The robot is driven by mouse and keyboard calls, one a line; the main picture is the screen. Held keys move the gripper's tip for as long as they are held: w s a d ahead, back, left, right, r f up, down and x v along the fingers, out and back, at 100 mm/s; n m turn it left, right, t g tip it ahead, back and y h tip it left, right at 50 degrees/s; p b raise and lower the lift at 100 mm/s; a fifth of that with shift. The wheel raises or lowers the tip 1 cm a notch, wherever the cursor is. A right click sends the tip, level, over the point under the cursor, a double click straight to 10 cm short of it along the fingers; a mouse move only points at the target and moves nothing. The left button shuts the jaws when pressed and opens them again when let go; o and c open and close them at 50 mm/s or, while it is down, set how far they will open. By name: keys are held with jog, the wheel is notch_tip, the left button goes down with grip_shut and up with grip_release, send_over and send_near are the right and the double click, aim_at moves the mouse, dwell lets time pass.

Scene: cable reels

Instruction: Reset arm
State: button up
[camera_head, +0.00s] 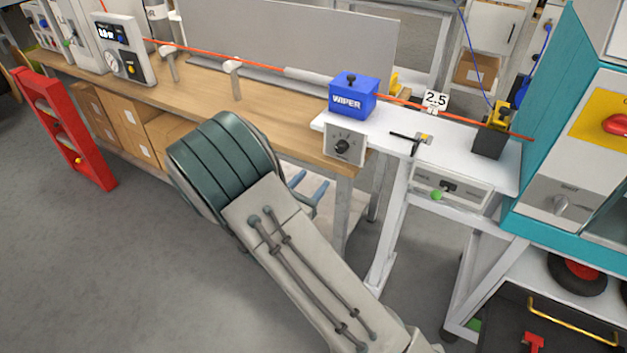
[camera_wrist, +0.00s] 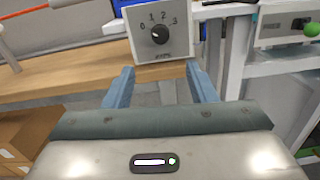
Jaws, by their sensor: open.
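My gripper (camera_wrist: 162,88) is open in the wrist view, with its two blue fingers apart and nothing between them. Beyond the fingertips is a white box with a dial (camera_wrist: 160,34), its black knob on a scale marked 0 to 3. The fingers are apart from the box in the picture. In the head view my arm reaches from the bottom toward the bench, and the blue fingers (camera_head: 306,190) show just past the green wrist, below the dial box (camera_head: 344,145). Part of the gripper is hidden behind the arm.
A blue WIPER box (camera_head: 352,97) sits on the white table (camera_head: 470,150), with an orange cable (camera_head: 260,68) running past it. The wooden bench (camera_head: 200,90) spans the left. A red frame (camera_head: 65,128) stands at far left, a teal machine (camera_head: 565,115) at right. Grey floor (camera_head: 110,260) is clear at lower left.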

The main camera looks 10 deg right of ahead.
dwell(0.3)
jog(key=s+d+r+m+g, duration=0.3)
jog(key=s+d+m+g, duration=0.4)
jog(key=m, duration=0.1)
jog(key=s+d+r+m+g, duration=0.3)
jog(key=s+d+m+g, duration=0.3)
jog(key=s+d+m, duration=0.15)
jog(key=s+a+r+m+y, duration=0.2)
jog(key=s+r+m+y, duration=0.1)
jog(key=s+m+y, duration=0.2)
jog(key=s+a+r+m+t+y+p, duration=0.1)
jog(key=s+a+r+m+y, duration=0.2)
jog(key=s+m+y, duration=0.2)
jog(key=shift+s+a+r+m+y, duration=0.35)
jog(key=shift+m+y, duration=0.35)
jog(key=shift+m, duration=0.55)
jog(key=shift+d, duration=0.1)
